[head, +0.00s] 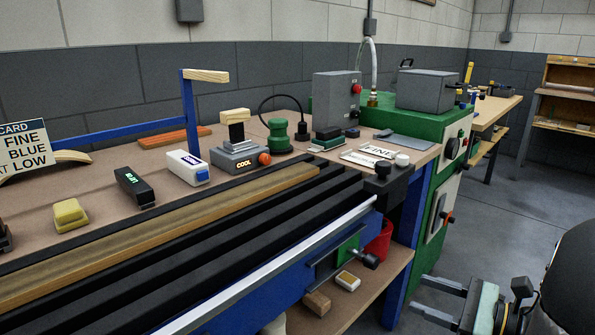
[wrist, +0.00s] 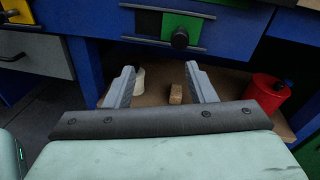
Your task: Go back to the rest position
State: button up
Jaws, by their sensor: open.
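My gripper (head: 436,302) shows at the lower right of the head view, off the right end of the blue bench. Its two grey fingers are apart with nothing between them. In the wrist view my gripper (wrist: 160,84) points at the bench's lower shelf (wrist: 150,92), fingers spread and empty. A small wooden block (wrist: 176,93) and a white object (wrist: 138,85) lie on the shelf beyond the fingertips, apart from them. What the rest position looks like cannot be told from these frames.
The blue bench front (wrist: 225,30) with a black knob (wrist: 180,39) stands ahead. A red container (wrist: 266,92) sits on the shelf at right. A green machine (head: 415,125) stands at the bench's far end. The grey floor (head: 500,190) at right is open.

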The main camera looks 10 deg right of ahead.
jog(key=s+a+r+n+g+h+p, duration=0.1)
jog(key=s+a+r+n+g+p, duration=0.35)
jog(key=a+n+g+p, duration=0.2)
jog(key=s+a+r+n+g+h+p, duration=0.25)
jog(key=a+r+n+g+p, duration=0.25)
jog(key=a+p, duration=0.3)
jog(key=s+r+n+h+p, duration=0.4)
jog(key=r+n+h+p, duration=0.5)
jog(key=n+p, duration=0.4)
jog(key=shift+r, duration=0.4)
jog(key=shift+s+a, duration=0.1)
